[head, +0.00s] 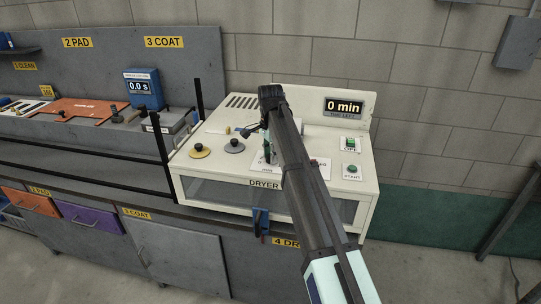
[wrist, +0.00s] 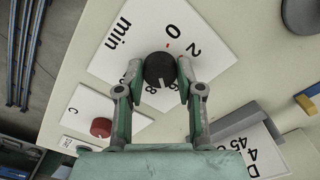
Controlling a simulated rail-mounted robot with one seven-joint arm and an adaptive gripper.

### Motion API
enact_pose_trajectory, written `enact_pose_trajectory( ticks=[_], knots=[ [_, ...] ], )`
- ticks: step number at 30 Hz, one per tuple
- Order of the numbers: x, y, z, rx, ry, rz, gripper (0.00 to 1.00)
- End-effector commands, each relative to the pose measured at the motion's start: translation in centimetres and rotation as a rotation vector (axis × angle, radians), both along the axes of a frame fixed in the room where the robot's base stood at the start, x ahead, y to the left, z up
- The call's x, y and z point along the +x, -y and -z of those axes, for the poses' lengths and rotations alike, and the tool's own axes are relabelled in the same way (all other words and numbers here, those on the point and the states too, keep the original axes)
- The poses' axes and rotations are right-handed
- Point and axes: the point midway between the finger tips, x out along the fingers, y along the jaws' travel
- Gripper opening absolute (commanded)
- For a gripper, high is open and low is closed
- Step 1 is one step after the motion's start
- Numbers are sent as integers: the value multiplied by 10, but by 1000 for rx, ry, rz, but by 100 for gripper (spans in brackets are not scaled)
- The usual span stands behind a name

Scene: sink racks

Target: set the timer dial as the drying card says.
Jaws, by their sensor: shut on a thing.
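The black timer dial (wrist: 160,69) sits on a white plate (wrist: 110,62) marked "min" in the wrist view. The 0, 2 and 8 show around it; other marks are partly hidden. A small red mark lies between the dial and the 0. My gripper (wrist: 160,74) is shut on the dial, a finger on either side. In the head view my arm hides the dial on the dryer (head: 215,170). The display (head: 344,106) reads "0 min".
A red knob (wrist: 101,127) on a plate marked C is left of my gripper in the wrist view. A green switch (head: 350,143) and the START button (head: 352,169) are at the dryer's right.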

Motion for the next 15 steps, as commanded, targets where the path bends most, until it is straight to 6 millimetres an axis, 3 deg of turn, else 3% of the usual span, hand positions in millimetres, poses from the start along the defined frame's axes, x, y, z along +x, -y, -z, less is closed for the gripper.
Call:
enact_pose_trajectory(
  ticks=[15],
  knots=[
    [-1, 1, 1, -1, -3, -489, 2]
  ],
)
